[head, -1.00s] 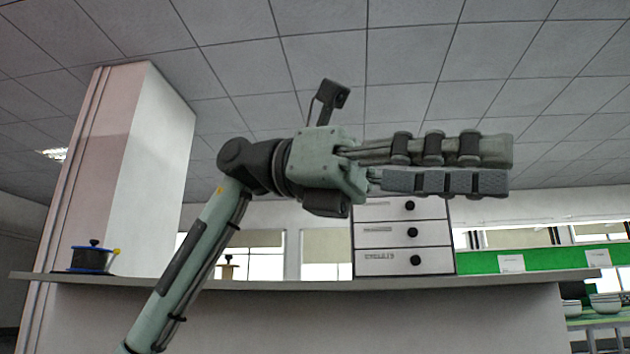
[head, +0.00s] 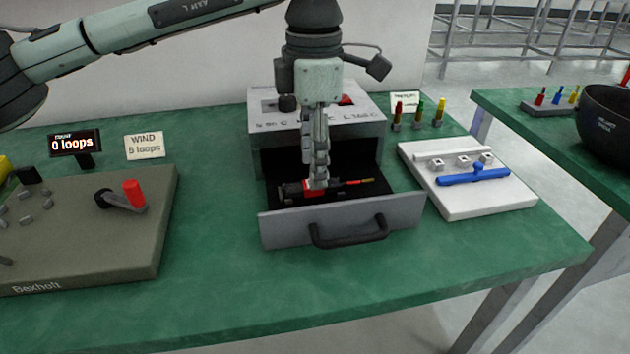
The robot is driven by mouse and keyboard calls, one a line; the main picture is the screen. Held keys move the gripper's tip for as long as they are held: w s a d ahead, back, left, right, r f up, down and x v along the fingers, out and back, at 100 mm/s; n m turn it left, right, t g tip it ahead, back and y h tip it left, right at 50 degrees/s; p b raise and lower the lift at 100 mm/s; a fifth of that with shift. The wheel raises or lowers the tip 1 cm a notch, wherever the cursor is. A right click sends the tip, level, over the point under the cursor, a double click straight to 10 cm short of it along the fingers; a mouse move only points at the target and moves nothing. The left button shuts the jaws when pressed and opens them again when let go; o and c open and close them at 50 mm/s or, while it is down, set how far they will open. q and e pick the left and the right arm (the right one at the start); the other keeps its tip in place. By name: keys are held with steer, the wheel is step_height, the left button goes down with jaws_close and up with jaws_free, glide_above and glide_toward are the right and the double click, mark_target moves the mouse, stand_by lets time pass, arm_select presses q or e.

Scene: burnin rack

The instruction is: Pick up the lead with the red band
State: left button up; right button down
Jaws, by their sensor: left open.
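A dark lead with a red band (head: 310,187) lies in the open drawer (head: 340,222) of the grey box on the green bench. A thin red and yellow end (head: 355,181) sticks out to the right of the band. My left gripper (head: 319,182) points straight down into the drawer, with its fingertips at the lead beside the red band. It is open. The fingers line up in this view, so the gap between them and any contact with the lead cannot be told. They hide part of the lead. My right gripper is not in view.
The box (head: 265,120) stands behind the drawer front and its handle. A white board with a blue bar (head: 472,176) lies to the right, and several coloured pegs (head: 419,112) stand behind it. A grey winding unit (head: 85,240) is at left. Bench in front is clear.

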mark_target(330, 186)
arm_select(q)
step_height(330, 186, down, 3)
steer(key=shift+d+f, duration=0.1)
jaws_close()
steer(key=shift+r, duration=0.2)
